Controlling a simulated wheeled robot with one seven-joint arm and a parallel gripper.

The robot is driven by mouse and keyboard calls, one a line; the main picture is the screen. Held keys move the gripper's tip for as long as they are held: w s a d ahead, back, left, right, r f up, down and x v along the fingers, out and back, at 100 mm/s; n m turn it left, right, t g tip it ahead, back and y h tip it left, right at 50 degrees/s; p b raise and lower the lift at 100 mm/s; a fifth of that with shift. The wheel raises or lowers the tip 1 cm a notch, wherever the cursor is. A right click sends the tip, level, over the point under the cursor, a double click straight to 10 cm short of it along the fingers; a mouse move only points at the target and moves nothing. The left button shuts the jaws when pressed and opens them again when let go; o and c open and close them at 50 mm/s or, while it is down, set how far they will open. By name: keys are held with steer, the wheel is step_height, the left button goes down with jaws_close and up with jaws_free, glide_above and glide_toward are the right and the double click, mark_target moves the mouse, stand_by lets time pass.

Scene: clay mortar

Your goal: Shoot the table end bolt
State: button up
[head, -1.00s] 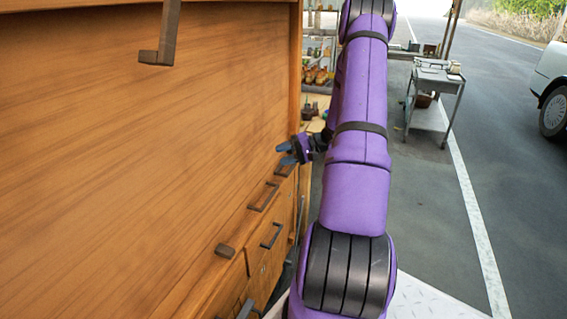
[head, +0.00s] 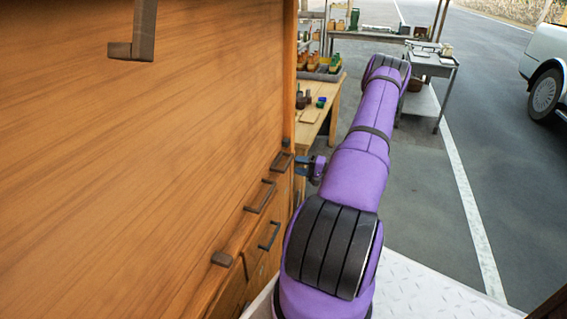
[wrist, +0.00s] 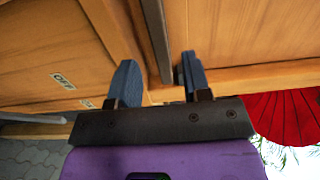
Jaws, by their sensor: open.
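My gripper (head: 303,166) is beside the right end of the large wooden panel, its blue fingers pointing left toward a small dark metal fitting (head: 281,162). In the wrist view my gripper (wrist: 158,84) shows two blue-grey fingers spread apart. A dark metal bar (wrist: 155,38) runs down from the top edge between them, nearer the right finger; whether either finger touches it I cannot tell. I cannot tell for certain which dark fitting is the table end bolt.
The wooden panel (head: 150,170) fills the left, with an L-shaped bracket (head: 138,45), a small dark block (head: 222,258) and handles (head: 260,196) below. A workbench (head: 312,125) and a grey trolley (head: 425,65) stand behind. Open pavement lies right. Labels (wrist: 63,80) mark the wood in the wrist view.

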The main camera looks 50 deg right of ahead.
steer(key=x, duration=0.7)
steer(key=shift+c, duration=0.2)
jaws_close()
